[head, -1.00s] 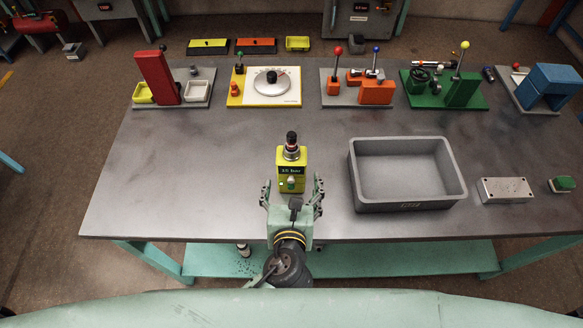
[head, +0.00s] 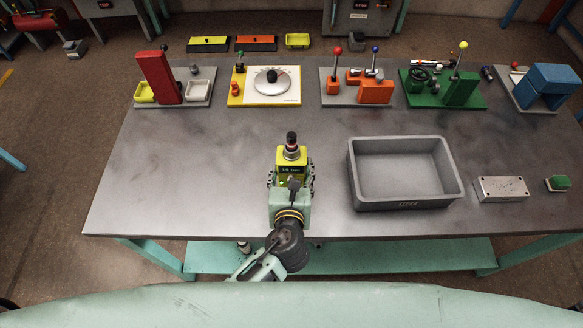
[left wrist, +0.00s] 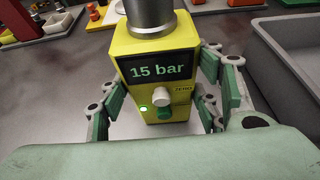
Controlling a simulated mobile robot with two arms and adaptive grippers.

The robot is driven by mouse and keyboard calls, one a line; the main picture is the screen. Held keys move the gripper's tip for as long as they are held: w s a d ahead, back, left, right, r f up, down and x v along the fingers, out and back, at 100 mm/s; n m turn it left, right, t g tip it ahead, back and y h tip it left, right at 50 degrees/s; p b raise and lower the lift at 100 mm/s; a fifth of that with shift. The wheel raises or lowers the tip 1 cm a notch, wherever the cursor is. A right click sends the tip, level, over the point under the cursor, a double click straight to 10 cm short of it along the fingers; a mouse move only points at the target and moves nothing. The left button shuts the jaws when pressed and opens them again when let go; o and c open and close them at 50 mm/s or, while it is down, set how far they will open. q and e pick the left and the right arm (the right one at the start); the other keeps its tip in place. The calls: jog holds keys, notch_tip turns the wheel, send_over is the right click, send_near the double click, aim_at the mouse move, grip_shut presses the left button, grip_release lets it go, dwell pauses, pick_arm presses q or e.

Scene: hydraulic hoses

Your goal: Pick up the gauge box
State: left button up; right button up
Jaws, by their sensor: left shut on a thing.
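The gauge box (head: 292,160) is a yellow-green block with a dark display and a metal fitting with a dark, red-banded top. It stands upright on the grey table, left of the grey bin. In the left wrist view the gauge box (left wrist: 157,70) reads "15 bar", with a white knob, a green knob and a lit green lamp. My left gripper (head: 291,180) is shut on the gauge box from the front, its fingers (left wrist: 160,100) along both sides. Whether the box's base touches the table is hidden by the gripper. My right gripper is not in view.
The grey bin (head: 355,190) is empty, right of the gauge box. A metal block (head: 502,188) and a small green-topped item (head: 557,183) lie farther right. Several fixtures line the back, including a dial board (head: 245,97) and a red post station (head: 158,78). The table's left part is clear.

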aim_at(291, 148)
pick_arm(q)
jog(key=c, duration=0.7)
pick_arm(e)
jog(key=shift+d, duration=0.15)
pick_arm(q)
notch_tip(291, 148, up, 10)
jog(key=shift+r, duration=0.1)
notch_tip(291, 148, down, 8)
jog(key=shift+f, duration=0.9)
jog(key=shift+f, duration=0.15)
dwell(0.5)
jog(key=shift+f, duration=0.1)
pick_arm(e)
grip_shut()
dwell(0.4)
